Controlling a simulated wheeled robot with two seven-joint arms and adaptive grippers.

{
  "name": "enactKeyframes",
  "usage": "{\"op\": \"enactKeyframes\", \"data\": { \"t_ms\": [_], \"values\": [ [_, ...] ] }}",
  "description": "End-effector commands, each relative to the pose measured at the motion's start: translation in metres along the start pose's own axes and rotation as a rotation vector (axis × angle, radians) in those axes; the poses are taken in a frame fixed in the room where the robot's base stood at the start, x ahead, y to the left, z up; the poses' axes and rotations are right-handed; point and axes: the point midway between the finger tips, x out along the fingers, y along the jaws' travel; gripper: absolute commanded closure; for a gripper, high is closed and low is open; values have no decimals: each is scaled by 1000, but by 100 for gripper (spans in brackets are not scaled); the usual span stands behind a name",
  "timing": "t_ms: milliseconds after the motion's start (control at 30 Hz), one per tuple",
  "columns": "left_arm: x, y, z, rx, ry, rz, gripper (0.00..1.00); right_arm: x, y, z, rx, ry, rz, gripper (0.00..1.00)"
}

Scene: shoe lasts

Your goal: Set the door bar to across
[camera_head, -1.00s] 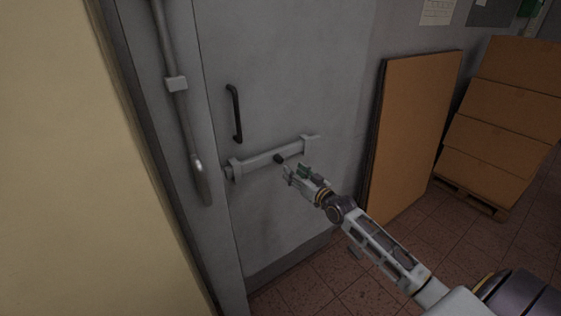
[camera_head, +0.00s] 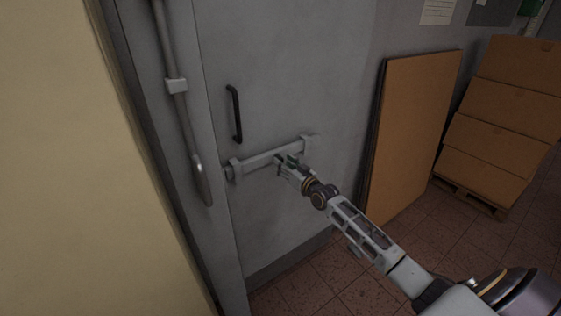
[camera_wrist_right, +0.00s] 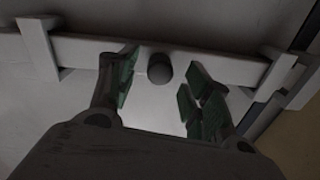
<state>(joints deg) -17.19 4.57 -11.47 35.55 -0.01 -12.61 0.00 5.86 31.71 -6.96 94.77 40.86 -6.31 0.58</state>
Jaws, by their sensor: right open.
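The door bar (camera_head: 259,160) is a light grey horizontal bar on the grey door (camera_head: 285,80), held by brackets near its two ends. A dark round knob (camera_wrist_right: 160,68) stands out from the bar in the right wrist view. My right gripper (camera_head: 284,160) is at the bar. In the right wrist view its green-padded fingers (camera_wrist_right: 158,88) are open, one on each side of the knob and apart from it. In the head view the gripper hides the knob. My left gripper is not in view.
A black pull handle (camera_head: 234,114) is above the bar. A vertical rod with a lever (camera_head: 201,180) runs along the left frame. A brown panel (camera_head: 412,135) leans on the wall, beside stacked boxes (camera_head: 505,105) on a pallet. Tiled floor is clear before the door.

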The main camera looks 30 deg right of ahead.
Motion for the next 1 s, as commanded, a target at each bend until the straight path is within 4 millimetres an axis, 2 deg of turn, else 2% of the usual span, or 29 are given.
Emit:
{"op": "enactKeyframes", "data": {
  "t_ms": [400,867,1000],
  "values": [
    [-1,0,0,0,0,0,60,24,0,0,0,0,1,50],
    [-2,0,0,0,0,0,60,28,0,0,-1,1,0,50],
    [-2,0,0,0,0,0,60,28,0,0,-1,1,0,67]
  ]
}}
